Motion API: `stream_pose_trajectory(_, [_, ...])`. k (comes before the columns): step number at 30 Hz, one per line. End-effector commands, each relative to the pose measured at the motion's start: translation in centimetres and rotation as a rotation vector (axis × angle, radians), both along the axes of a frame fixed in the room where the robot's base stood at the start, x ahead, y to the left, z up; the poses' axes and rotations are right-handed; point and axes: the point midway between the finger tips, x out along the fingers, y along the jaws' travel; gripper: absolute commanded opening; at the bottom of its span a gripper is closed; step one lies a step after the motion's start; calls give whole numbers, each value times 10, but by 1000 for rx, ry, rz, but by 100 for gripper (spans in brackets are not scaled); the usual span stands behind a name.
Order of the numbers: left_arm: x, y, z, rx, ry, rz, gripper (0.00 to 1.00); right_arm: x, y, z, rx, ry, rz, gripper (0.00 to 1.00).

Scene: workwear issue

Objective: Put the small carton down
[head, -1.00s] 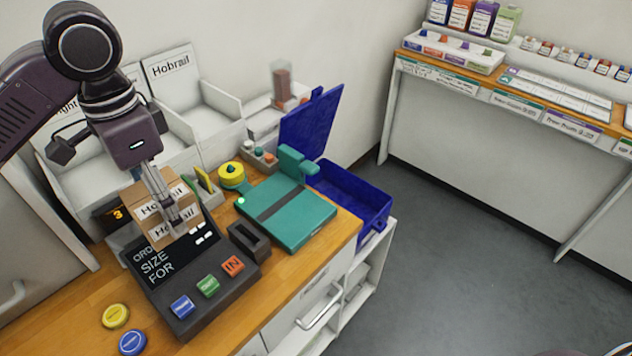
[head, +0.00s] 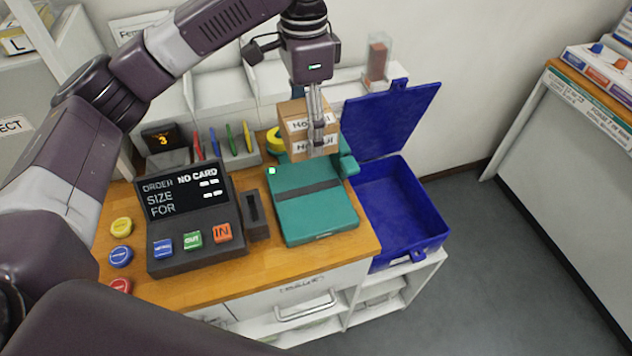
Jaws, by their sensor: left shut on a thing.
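The small carton (head: 294,122) is brown cardboard with white labels reading roughly "Hobrail". My left gripper (head: 317,140) is shut on it, with the fingers pointing down across its right part. In the head view the carton overlaps the back of the teal flat device (head: 320,220), which has a dark strip across it. The carton looks held above it, but I cannot tell the exact gap. It partly hides the back of the device. My right gripper is not in view.
A blue bin (head: 400,205) with its lid (head: 390,118) raised stands right of the device and looks empty. A black order terminal (head: 190,250) reading "NO CARD" and a dark slotted block (head: 256,218) are to the left. White trays (head: 222,92) line the back.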

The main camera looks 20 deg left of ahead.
Motion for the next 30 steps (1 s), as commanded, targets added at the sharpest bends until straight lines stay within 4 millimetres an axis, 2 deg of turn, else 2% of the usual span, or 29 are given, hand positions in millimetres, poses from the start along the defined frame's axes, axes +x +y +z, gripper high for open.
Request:
stream_pose_trajectory(1, [-1, 0, -15, 1, 6, -1, 34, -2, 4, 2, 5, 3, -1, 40])
stream_pose_trajectory(6, [-1, 1, -59, 3, 4, 1, 34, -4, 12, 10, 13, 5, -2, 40])
stream_pose_trajectory(12, [-1, 1, -102, 2, 2, 0, 34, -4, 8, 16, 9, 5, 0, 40])
stream_pose_trajectory(19, [0, 1, -123, 2, 1, 1, 34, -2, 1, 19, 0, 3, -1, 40])
stream_pose_trajectory(25, [-1, 1, -152, 2, 1, 1, 34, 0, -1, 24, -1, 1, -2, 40])
stream_pose_trajectory(30, [0, 0, -160, 1, -2, 0, 34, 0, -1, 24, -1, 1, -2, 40])
